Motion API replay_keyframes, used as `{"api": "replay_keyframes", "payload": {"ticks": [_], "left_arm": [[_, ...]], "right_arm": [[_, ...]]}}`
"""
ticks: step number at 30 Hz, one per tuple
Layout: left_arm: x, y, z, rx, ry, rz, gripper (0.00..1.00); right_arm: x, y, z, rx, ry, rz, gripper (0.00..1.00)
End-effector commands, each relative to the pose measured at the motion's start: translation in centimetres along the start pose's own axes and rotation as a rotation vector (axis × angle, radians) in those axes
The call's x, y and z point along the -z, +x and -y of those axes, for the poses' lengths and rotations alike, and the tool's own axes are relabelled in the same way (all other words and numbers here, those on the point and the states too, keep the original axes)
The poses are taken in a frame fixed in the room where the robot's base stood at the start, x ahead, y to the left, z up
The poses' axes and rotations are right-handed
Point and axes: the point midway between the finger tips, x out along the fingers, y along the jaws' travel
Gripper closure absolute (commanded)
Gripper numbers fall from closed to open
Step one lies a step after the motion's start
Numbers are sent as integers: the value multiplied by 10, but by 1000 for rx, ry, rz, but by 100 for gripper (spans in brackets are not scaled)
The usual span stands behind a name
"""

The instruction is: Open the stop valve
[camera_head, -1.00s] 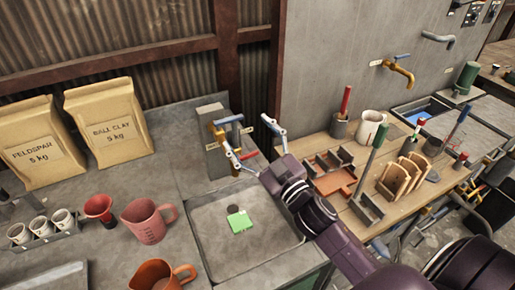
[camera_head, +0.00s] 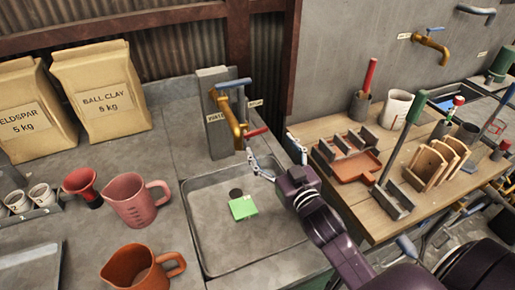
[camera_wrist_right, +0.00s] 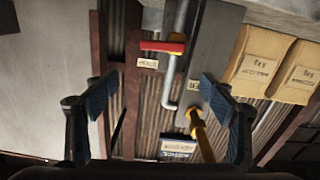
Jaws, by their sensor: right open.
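The stop valve has a red lever (camera_head: 257,132) that sticks out sideways, beside the brass water tap (camera_head: 229,116) at the grey post. In the right wrist view the red lever (camera_wrist_right: 160,46) lies crosswise to a grey pipe (camera_wrist_right: 178,80), with a yellow valve body (camera_wrist_right: 176,43) at one end. My right gripper (camera_head: 272,150) is open and empty, just in front of and below the lever in the head view. In the right wrist view the lever shows beyond and between my open fingers (camera_wrist_right: 156,95), apart from them. My left gripper is not in view.
The brass tap with its blue handle (camera_head: 233,83) is close to the valve. A pink jug (camera_head: 130,205) and an orange jug (camera_head: 135,270) stand left; a wooden workbench (camera_head: 375,210) with tools is right.

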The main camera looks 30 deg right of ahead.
Motion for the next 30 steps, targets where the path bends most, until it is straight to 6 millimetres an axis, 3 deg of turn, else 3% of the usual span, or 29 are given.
{"api": "replay_keyframes", "payload": {"ticks": [1, 6, 11, 22, 30], "left_arm": [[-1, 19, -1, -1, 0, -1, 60], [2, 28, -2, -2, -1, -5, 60], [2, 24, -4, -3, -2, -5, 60], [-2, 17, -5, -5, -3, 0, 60], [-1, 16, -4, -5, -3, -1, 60]], "right_arm": [[-18, 0, 2, 0, 1, 0, 23], [-28, 0, 3, 0, 2, 0, 23], [-26, 11, 3, 0, 1, -1, 23], [-25, 64, 3, 0, 0, -1, 23], [-26, 78, 3, 0, 2, 0, 23]]}}
